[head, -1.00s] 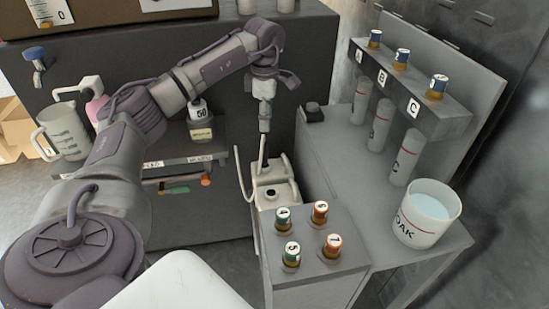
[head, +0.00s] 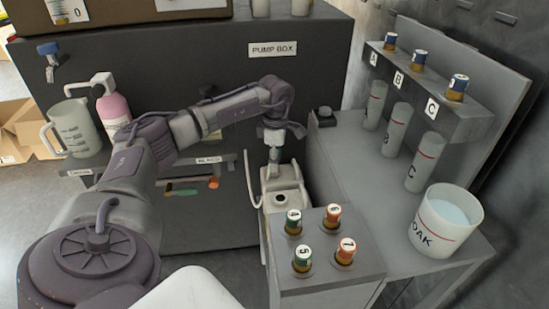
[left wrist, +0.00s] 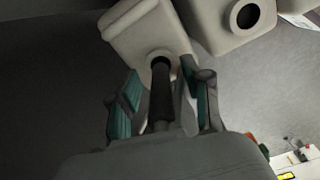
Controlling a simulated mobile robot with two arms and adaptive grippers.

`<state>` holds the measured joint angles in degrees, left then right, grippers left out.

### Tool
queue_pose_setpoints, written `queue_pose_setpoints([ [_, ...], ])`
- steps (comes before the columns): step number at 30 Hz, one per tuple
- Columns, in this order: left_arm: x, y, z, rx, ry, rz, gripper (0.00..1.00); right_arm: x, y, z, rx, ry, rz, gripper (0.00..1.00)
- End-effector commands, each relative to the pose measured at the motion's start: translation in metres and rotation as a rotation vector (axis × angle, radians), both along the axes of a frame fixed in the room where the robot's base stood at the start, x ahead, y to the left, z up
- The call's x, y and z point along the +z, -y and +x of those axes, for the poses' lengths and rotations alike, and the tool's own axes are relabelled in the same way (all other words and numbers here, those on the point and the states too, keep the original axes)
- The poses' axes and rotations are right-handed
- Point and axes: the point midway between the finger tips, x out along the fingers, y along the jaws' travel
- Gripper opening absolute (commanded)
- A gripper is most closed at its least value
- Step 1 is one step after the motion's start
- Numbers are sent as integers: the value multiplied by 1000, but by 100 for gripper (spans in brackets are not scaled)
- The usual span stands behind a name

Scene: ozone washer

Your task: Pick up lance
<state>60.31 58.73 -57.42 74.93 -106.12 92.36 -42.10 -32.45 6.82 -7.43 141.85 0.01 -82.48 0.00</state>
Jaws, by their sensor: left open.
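A dark rod with a black grip, which looks like the lance (left wrist: 161,92), stands in a cream holder (left wrist: 150,35) in the left wrist view. The holder also shows in the head view (head: 287,198), beside the pump box. My left gripper (left wrist: 164,105) is open, with its teal-padded fingers on either side of the grip. A gap shows at the left finger; contact at the right one is unclear. In the head view my left gripper (head: 272,158) points down over the back of the holder and hides most of the lance. My right gripper is not in view.
Several numbered bottles (head: 302,258) stand in a grey block in front of the holder. A SOAK beaker (head: 447,222) and a rack of tubes (head: 422,160) stand on the right bench. The dark pump box (head: 330,60) is behind my arm.

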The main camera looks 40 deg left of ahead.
Motion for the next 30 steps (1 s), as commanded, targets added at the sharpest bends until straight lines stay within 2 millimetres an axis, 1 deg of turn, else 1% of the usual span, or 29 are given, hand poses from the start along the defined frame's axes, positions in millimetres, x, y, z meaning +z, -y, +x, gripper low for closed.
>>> queue_pose_setpoints([
  [3, -3, 0, 0, 0, 1, 0, 49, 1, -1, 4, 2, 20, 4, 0],
  [8, -3, 0, 0, 0, 1, 0, 49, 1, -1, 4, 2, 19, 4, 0],
  [11, -3, 0, 0, 0, 1, 0, 34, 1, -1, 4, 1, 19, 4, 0],
  [15, -2, 0, 0, 0, 1, -1, 11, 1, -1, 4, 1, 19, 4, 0],
  [17, -2, 0, 0, 0, 1, -1, 1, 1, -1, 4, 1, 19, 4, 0],
  [30, -2, 0, 0, 1, 1, 0, 0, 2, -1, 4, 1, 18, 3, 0],
])
